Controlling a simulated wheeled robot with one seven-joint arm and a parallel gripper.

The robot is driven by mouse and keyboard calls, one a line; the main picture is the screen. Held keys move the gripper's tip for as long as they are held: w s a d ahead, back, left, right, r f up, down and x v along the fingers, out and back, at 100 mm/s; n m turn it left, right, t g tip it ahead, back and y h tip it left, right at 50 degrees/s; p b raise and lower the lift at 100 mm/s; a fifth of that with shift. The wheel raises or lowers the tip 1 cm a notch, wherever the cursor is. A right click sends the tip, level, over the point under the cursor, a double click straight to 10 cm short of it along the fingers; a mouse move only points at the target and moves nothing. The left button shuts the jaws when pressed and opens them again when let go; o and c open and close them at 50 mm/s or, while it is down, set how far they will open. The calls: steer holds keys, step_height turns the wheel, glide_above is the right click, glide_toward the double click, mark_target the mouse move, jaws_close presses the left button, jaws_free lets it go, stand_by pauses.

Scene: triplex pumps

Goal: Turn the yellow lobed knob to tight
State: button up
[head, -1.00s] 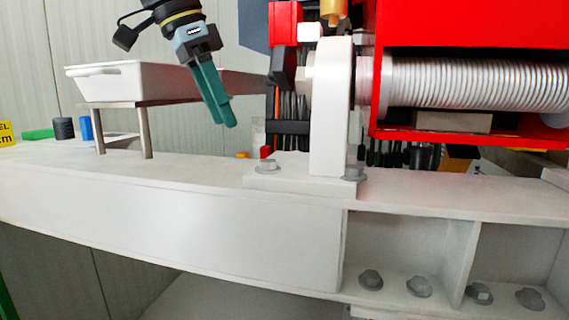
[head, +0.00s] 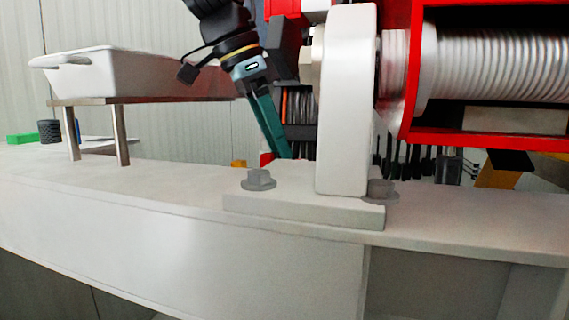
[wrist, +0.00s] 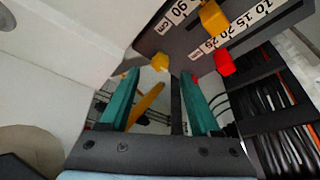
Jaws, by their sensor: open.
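In the wrist view a small yellow knob (wrist: 159,62) sits on a dark panel edge, just beyond the fingertips and about midway between them. Its lobes are too small to make out clearly. My gripper (wrist: 160,76) is open with its teal fingers on either side and nothing between the tips. In the head view my gripper (head: 279,152) points down, left of the white upright bracket. A small orange-yellow piece (head: 239,163) shows low behind the beam there; I cannot tell if it is the same knob.
The dark panel carries number labels (wrist: 176,15), a larger orange-yellow block (wrist: 213,17) and a red knob (wrist: 224,63). Black cables (wrist: 280,110) run at right. The white bracket (head: 345,110) stands close right of my gripper. A white tray (head: 130,78) stands at left.

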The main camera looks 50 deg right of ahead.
steer(key=shift+x, duration=2.05)
steer(key=shift+c, duration=0.2)
jaws_close()
